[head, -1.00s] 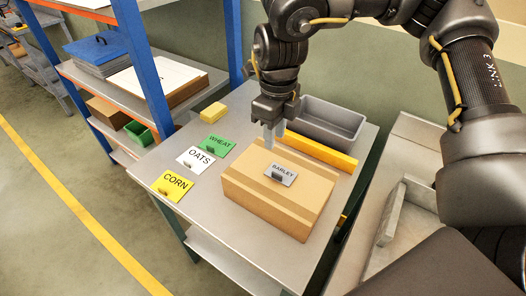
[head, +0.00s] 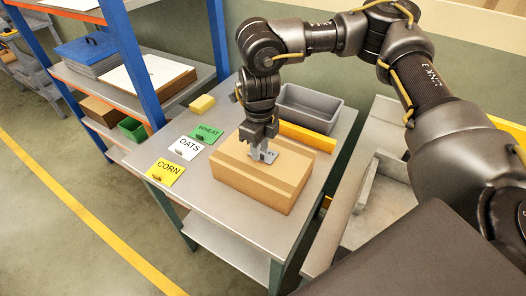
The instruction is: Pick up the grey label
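The grey label (head: 269,156) lies on top of the cardboard box (head: 262,187), with only the end of its dark lettering showing. My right gripper (head: 260,152) points down at the label, and its fingers cover the label's left part and its small handle. I cannot tell whether the fingers are shut on it. The label does not look clearly lifted off the box. My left gripper is not in view.
The box stands on a grey table (head: 226,217). Green WHEAT (head: 207,133), white OATS (head: 186,147) and yellow CORN (head: 165,172) labels lie left of it. A yellow block (head: 202,104), a grey bin (head: 308,108) and a yellow bar (head: 308,136) lie behind.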

